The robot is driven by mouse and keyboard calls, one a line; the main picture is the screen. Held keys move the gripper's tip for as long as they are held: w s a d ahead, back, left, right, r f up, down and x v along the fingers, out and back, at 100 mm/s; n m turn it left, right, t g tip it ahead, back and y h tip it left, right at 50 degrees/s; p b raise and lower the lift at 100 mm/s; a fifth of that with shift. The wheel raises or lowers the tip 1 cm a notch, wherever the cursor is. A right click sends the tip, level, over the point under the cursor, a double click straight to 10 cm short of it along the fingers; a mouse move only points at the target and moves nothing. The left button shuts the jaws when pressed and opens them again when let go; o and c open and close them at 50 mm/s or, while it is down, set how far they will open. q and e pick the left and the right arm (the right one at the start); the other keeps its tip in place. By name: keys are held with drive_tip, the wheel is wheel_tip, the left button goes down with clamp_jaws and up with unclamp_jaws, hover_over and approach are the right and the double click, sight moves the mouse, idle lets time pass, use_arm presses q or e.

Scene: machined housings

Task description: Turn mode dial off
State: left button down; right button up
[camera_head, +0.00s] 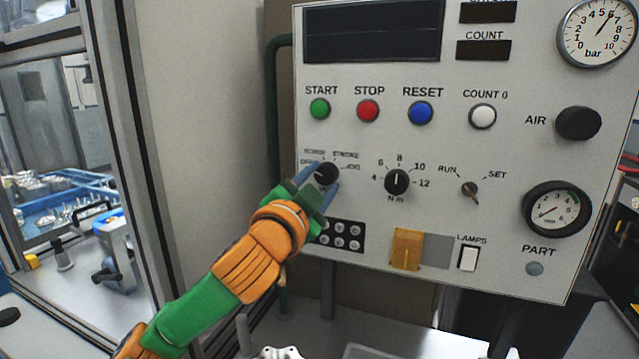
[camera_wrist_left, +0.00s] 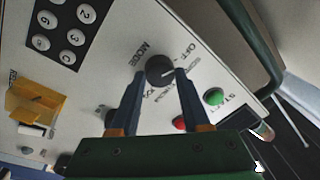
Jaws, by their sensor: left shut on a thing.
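The mode dial (camera_head: 326,173) is a round black knob on the left side of the grey control panel (camera_head: 450,130). It shows again in the left wrist view (camera_wrist_left: 160,70), with MODE and OFF lettering around it. A pale mark on its face points to the right there; I cannot tell exactly which label it lines up with. My left gripper (camera_head: 322,181) is shut on the dial, one blue finger on each side; in the left wrist view its fingertips (camera_wrist_left: 160,74) flank the knob. In the head view the gripper hides the dial's lower part. My right gripper is out of view.
The START button (camera_head: 320,109) is above the dial and the Nm dial (camera_head: 397,182) is to its right. A black keypad (camera_head: 342,235) sits close below. The RUN/SET switch (camera_head: 470,190) and a yellow cover (camera_head: 407,249) are farther right. A green pipe (camera_head: 271,110) runs along the panel's left edge.

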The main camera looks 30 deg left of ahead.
use_arm(q)
drive_tip(key=shift+r, duration=0.1)
idle(0.4)
drive_tip(key=c, duration=0.7)
unclamp_jaws()
drive_tip(key=o, duration=0.3)
drive_tip(key=shift+o, duration=0.2)
drive_tip(key=b+v, duration=0.3)
drive_tip(key=v, duration=0.4)
